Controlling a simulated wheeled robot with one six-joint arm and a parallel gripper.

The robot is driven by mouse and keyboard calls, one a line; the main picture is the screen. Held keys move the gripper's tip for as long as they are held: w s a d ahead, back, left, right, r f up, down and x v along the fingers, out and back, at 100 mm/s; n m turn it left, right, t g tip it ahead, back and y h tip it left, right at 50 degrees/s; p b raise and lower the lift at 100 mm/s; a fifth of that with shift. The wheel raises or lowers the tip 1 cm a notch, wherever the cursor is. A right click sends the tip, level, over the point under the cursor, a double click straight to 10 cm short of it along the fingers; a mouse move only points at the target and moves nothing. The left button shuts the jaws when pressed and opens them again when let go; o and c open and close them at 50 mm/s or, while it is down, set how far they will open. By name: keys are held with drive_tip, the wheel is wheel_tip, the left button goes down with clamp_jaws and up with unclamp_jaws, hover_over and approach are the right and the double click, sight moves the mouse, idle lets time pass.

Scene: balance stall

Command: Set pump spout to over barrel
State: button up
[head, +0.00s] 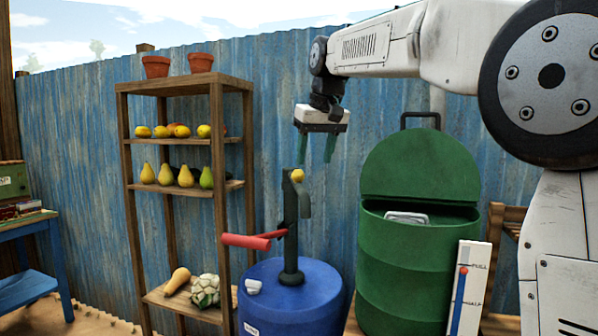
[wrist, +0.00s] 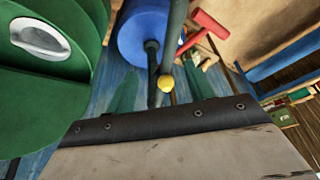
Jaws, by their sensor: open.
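The blue barrel (head: 290,312) stands at the bottom centre. A dark pump (head: 290,240) rises from its top, with a red handle (head: 247,242) pointing left. A yellow knob (head: 297,175) sits near the pump's top, on a dark curved part that looks like the spout (head: 303,199). My gripper (head: 316,160) is open and empty, fingers pointing down, just above and right of the knob. In the wrist view the yellow knob (wrist: 165,83) shows between my open green fingers (wrist: 162,82), apart from them. The blue barrel (wrist: 147,35) and red handle (wrist: 208,33) lie beyond.
A green bin (head: 415,270) with a raised lid stands right of the barrel. A gauge board (head: 468,290) marked FULL and HALF has a red marker near FULL. A wooden shelf (head: 181,87) with fruit, vegetables and pots stands left. A small white object (head: 253,286) lies on the barrel.

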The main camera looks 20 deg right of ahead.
approach(295, 183)
drive_tip(key=d+r, duration=0.1)
drive_tip(key=x, duration=0.7)
drive_tip(key=shift+w+f, duration=0.2)
drive_tip(key=shift+w, duration=0.15)
clamp_jaws()
drive_tip(key=shift+n, duration=0.3)
